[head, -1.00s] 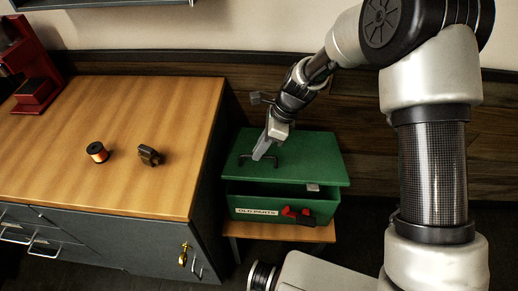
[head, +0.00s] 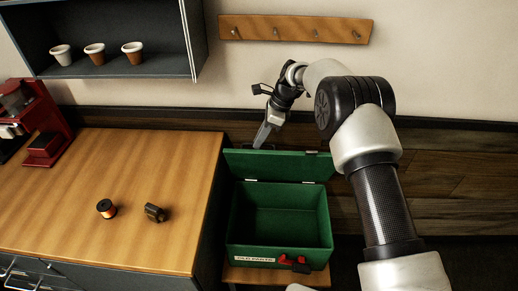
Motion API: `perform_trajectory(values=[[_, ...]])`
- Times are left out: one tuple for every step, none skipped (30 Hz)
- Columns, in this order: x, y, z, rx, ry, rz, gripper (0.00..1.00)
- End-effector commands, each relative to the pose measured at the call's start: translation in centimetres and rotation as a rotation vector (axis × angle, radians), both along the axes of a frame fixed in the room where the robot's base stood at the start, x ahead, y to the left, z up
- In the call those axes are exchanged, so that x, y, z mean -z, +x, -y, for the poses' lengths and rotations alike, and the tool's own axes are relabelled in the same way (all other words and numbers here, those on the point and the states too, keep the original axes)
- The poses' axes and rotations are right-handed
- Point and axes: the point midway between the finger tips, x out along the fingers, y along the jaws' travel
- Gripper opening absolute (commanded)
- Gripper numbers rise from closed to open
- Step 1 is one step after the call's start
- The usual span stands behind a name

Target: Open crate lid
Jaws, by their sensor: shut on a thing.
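The green crate (head: 241,221) stands right of the workbench, with a white label on its front. Its lid (head: 285,166) is raised well up and leans back along the rear hinges. The crate's inside shows and looks empty. My gripper (head: 261,143) is at the upper left of the lid, behind its top edge, shut on the lid handle. The handle itself is mostly hidden by the lid and the fingers.
The wooden workbench (head: 150,180) holds a spool (head: 106,208) and a small dark part (head: 155,212). A red machine (head: 47,128) stands at its left. A red-and-black object (head: 291,261) is at the crate's front. A shelf with cups (head: 95,54) and a peg rail (head: 296,28) hang above.

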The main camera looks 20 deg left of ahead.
Motion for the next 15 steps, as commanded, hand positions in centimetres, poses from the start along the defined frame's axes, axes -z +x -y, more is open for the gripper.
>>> perform_trajectory(values=[[1.2,0.3,0.4,-0.001,-0.016,-0.007,0.00],[1.2,0.5,0.3,-0.002,-0.016,-0.008,0.00],[1.1,0.8,0.2,-0.003,-0.017,-0.008,0.00],[1.1,1.0,0.2,-0.003,-0.017,-0.008,0.00],[1.1,1.2,0.1,-0.003,-0.017,-0.008,0.00],[1.1,1.4,0.1,-0.003,-0.017,-0.009,0.00],[1.1,1.6,0.0,-0.003,-0.019,-0.010,0.00],[1.1,1.7,0.0,-0.003,-0.019,-0.010,0.00],[1.1,1.9,-0.1,-0.002,-0.019,-0.011,0.00],[1.1,2.0,-0.1,-0.003,-0.019,-0.012,0.00],[1.1,2.1,-0.1,-0.003,-0.019,-0.012,0.00],[1.1,2.2,-0.2,-0.003,-0.020,-0.013,0.00],[1.1,2.2,-0.2,-0.003,-0.019,-0.012,0.00],[1.1,2.3,-0.2,-0.003,-0.020,-0.013,0.00],[1.1,2.3,-0.2,-0.003,-0.020,-0.014,0.00]])
